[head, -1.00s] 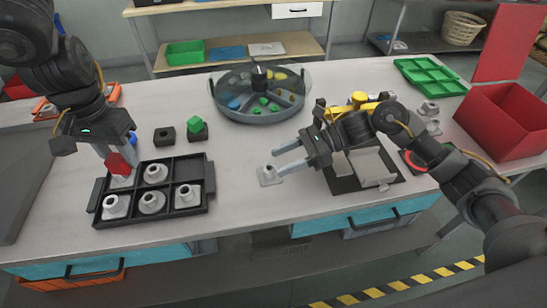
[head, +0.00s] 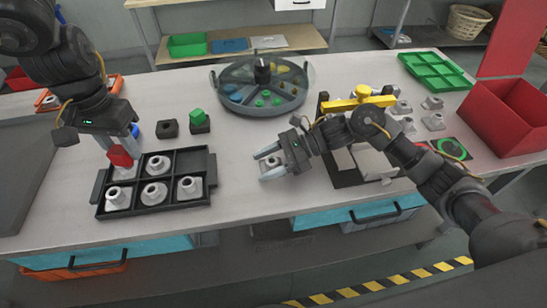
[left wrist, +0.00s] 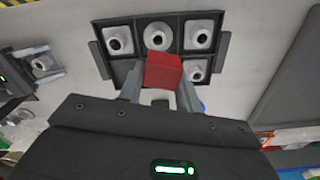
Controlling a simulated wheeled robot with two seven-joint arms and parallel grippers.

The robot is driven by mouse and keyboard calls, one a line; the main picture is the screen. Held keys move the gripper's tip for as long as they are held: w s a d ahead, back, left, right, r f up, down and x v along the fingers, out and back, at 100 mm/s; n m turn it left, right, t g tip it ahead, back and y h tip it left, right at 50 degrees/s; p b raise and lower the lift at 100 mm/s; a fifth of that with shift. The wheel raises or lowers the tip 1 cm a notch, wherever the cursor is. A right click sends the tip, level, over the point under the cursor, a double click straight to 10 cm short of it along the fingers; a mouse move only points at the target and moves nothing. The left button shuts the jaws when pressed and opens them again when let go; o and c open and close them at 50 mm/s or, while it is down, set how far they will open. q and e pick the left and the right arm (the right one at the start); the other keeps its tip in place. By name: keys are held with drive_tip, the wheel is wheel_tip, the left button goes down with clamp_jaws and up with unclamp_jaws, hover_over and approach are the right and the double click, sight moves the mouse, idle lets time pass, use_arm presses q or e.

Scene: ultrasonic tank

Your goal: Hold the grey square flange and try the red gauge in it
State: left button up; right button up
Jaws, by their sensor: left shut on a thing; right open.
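The grey square flange (head: 273,167) lies on the bench in the head view, right of the black tray. My right gripper (head: 270,162) is open, its fingers on either side of this flange; contact is not clear. The flange also shows at the left of the left wrist view (left wrist: 44,65). The red gauge (head: 121,157) is held in my left gripper (head: 125,150) above the tray's back left part. In the left wrist view the red gauge (left wrist: 162,70) sits between the two fingers and hides part of the tray.
The black compartment tray (head: 180,206) holds several grey flanges. Two black blocks (head: 167,128) stand behind it, one with a green piece (head: 197,115). A round divided tray (head: 233,105) is further back. A dark fixture with a yellow bar (head: 358,102) and a red bin (head: 512,118) stand right.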

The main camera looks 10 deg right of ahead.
drive_tip(key=shift+a+f, duration=0.1)
drive_tip(key=shift+a, duration=0.05)
drive_tip(key=shift+c, duration=0.4)
drive_tip(key=c, duration=1.1)
use_arm(q)
drive_tip(key=shift+d, duration=0.1)
drive_tip(key=shift+w+d+m, duration=0.15)
drive_tip(key=shift+d+m, duration=0.1)
drive_tip(key=shift+m, duration=0.25)
drive_tip(key=w+d+f+n, duration=0.1)
drive_tip(key=d+n, duration=1.3)
drive_tip(key=w+d+f+n, duration=0.1)
drive_tip(key=d+f+n, duration=0.1)
drive_tip(key=d+n, duration=1.2)
drive_tip(key=shift+d+f, duration=0.25)
drive_tip(key=shift+d, duration=0.15)
